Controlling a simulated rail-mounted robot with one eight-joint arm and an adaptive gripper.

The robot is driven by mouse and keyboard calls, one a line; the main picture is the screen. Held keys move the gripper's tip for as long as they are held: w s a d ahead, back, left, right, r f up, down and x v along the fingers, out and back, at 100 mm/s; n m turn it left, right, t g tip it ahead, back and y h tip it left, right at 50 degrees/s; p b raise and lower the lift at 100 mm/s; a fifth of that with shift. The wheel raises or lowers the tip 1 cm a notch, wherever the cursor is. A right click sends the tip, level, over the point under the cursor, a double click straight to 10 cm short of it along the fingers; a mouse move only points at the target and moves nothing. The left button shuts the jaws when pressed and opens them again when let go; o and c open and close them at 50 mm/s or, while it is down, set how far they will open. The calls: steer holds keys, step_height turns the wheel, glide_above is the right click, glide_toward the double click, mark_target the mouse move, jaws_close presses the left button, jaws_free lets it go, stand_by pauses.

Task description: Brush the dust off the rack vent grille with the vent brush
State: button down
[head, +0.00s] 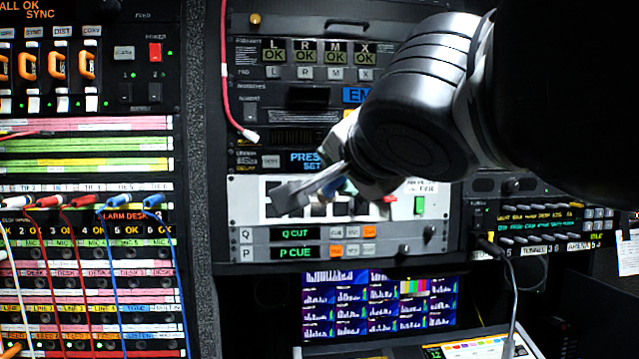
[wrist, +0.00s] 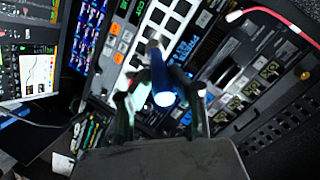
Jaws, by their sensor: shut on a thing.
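The rack vent grille (head: 430,206) is a white panel with dark square openings, in the middle of the rack in the head view. It also shows in the wrist view (wrist: 135,47), running diagonally at the top. My gripper (head: 346,172) is in front of the grille and shut on the vent brush (head: 298,194). The brush's grey end points left and lies over the grille's left openings; I cannot tell if it touches. In the wrist view my gripper (wrist: 160,82) holds the brush's blue handle (wrist: 163,97), its pale end facing the camera. I cannot make out dust.
Patch cables (head: 75,201) fill the left bay. Cue panels (head: 297,233) sit just below the grille, with a monitor (head: 375,305) beneath. A console (head: 470,347) stands at the lower right.

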mark_target(330, 198)
steer(key=shift+w+a+b, duration=0.15)
steer(key=shift+w+b, duration=0.1)
steer(key=shift+w, duration=1.35)
steer(key=shift+w+a+b, duration=0.1)
steer(key=shift+w+b, duration=0.1)
steer(key=shift+w, duration=1.4)
steer(key=shift+w+a, duration=0.1)
steer(key=shift+w, duration=0.65)
steer(key=shift+s+f+b, duration=0.15)
steer(key=shift+f+b, duration=0.95)
steer(key=shift+f, duration=1)
steer(key=shift+r+p, duration=1.25)
steer(key=shift+r, duration=0.85)
steer(key=shift+f+b, duration=1.15)
steer(key=shift+f, duration=0.9)
steer(key=shift+w+r+p, duration=0.2)
steer(key=shift+r+p, duration=1.1)
steer(key=shift+r, duration=0.8)
